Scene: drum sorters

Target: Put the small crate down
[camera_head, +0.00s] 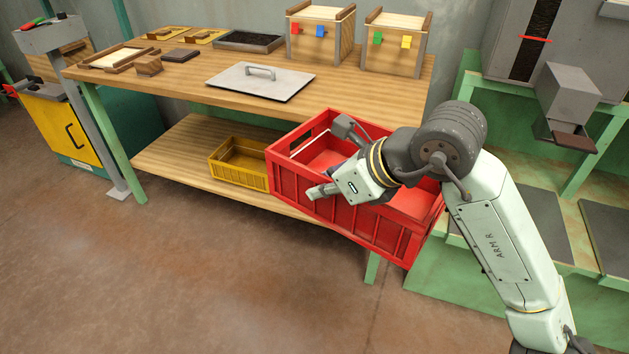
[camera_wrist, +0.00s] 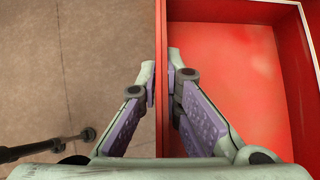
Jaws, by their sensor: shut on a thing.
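A red crate (camera_head: 375,228) with ribbed walls is in the middle of the head view, in front of the workbench's right half. The wrist view shows the fingers (camera_wrist: 162,78) pinching the crate's wall, with the red floor to the right and brown ground to the left. My arm hides part of the crate's right side. A smaller yellow crate (camera_head: 231,173) stands on the lower shelf, behind and left of the red one.
The workbench top (camera_head: 190,75) holds a grey lidded plate (camera_head: 245,85), trays and two wooden boxes (camera_head: 322,45) with coloured tags. The lower shelf (camera_head: 170,160) has bare room left of the yellow crate. Green-framed machinery stands right. The floor in front is clear.

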